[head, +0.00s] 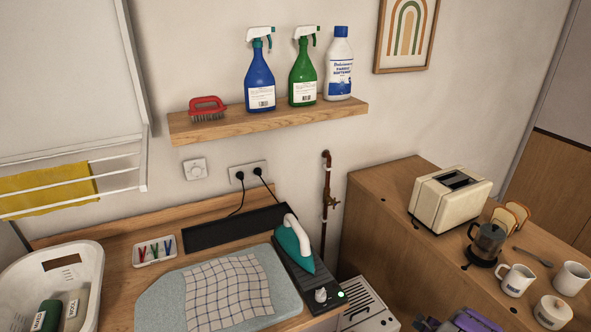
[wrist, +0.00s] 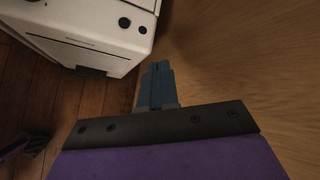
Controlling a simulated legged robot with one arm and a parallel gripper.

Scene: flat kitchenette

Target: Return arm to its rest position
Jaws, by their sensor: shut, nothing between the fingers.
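My gripper (wrist: 158,84) shows in the wrist view with its blue-grey fingers together and nothing between them. It points at a wooden surface, with a white appliance (wrist: 95,30) with dark knobs to its upper left. In the head view only a purple and dark part of my arm (head: 468,321) shows at the bottom edge, right of centre. The fingers are not clearly visible there.
An iron (head: 294,243) and checked cloth (head: 228,290) rest on the left worktop. A shelf (head: 270,122) holds bottles. Wooden floor (wrist: 70,110) shows below.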

